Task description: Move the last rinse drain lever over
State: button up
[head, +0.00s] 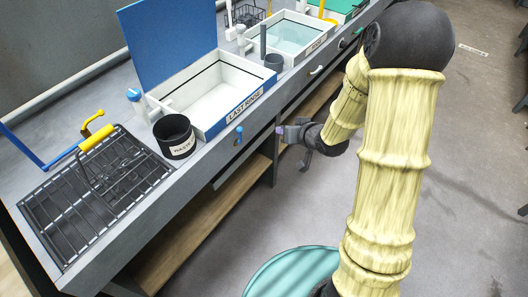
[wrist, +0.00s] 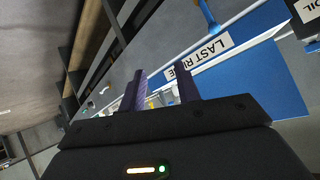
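The last rinse drain lever (head: 239,134) is a small blue handle on the counter's front face, below the white basin (head: 222,88) labelled LAST RINSE. It appears roughly upright in the head view. In the wrist view the blue lever (wrist: 208,16) shows at the top, beside the upside-down label, beyond my fingers. My gripper (head: 284,131) is to the right of the lever in the head view, apart from it. In the wrist view its two dark fingers (wrist: 162,90) are spread, with nothing between them.
A black waste bin (head: 175,137) and a dish rack (head: 95,185) stand left of the basin. Other levers, one white (head: 316,70), line the counter front to the right. A wooden shelf (head: 215,215) runs below. A teal round top (head: 300,272) is on the floor side.

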aim_at(240, 137)
jog(key=a+f+t+y+b, duration=0.1)
jog(key=a+f+y+b, duration=0.4)
jog(key=y, duration=0.4)
jog(key=shift+a+f+m, duration=0.4)
jog(key=shift+a+f, duration=0.1)
jog(key=shift+a, duration=0.65)
jog(key=shift+w, duration=0.1)
jog(key=x, duration=0.8)
jog(key=shift+r, duration=0.15)
jog(key=shift+w, duration=0.1)
jog(key=c, duration=0.4)
